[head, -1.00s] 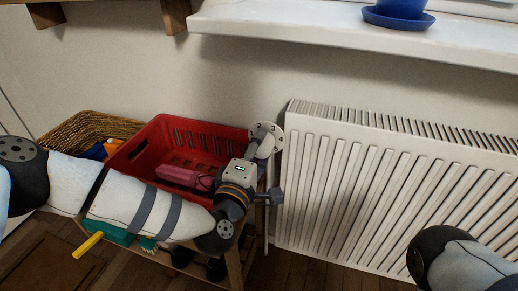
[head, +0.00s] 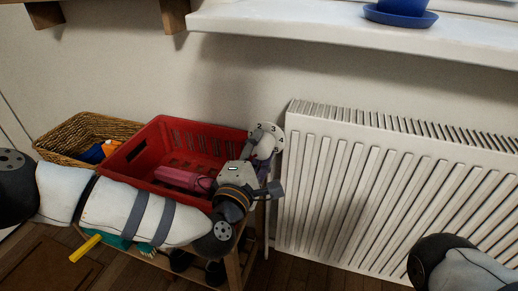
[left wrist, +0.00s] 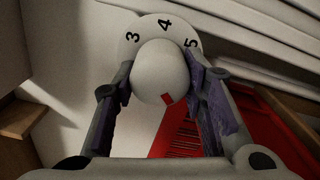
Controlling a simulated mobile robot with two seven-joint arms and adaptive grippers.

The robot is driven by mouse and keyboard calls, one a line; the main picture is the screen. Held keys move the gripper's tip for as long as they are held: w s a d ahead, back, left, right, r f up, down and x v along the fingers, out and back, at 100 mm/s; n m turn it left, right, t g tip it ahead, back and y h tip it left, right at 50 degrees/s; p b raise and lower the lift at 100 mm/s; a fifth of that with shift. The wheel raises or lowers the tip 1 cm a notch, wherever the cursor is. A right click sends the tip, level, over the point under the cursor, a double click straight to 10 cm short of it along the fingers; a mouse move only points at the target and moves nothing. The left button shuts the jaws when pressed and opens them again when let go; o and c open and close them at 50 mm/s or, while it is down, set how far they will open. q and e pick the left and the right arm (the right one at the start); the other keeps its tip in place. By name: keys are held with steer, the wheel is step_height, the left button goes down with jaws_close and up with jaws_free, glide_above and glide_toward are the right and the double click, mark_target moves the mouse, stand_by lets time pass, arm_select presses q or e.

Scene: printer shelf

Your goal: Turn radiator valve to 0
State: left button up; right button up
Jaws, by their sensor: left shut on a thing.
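The radiator valve is at the left end of the radiator, with a white numbered dial (head: 262,129) behind a rounded knob. In the left wrist view, the dial (left wrist: 164,25) shows 3, 4 and 5 at the top, and the white knob (left wrist: 160,70) has a red mark on its lower edge, away from those numbers. A 0 cannot be seen. My left gripper (left wrist: 161,62) is shut on the knob, with one purple-padded finger on each side. In the head view, the left gripper (head: 266,148) covers most of the knob. My right gripper is out of view.
The white radiator (head: 390,190) is right of the valve. A red crate (head: 150,138) with a pink item (head: 182,179) stands close left, on a wooden shelf (head: 233,268). A wicker basket (head: 115,127) is further left. The white windowsill (head: 300,27) juts out above.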

arm_select(q)
steer(key=o, duration=1.2)
steer(key=shift+c, duration=0.2)
steer(key=v, duration=1.2)
steer(key=shift+r, duration=0.15)
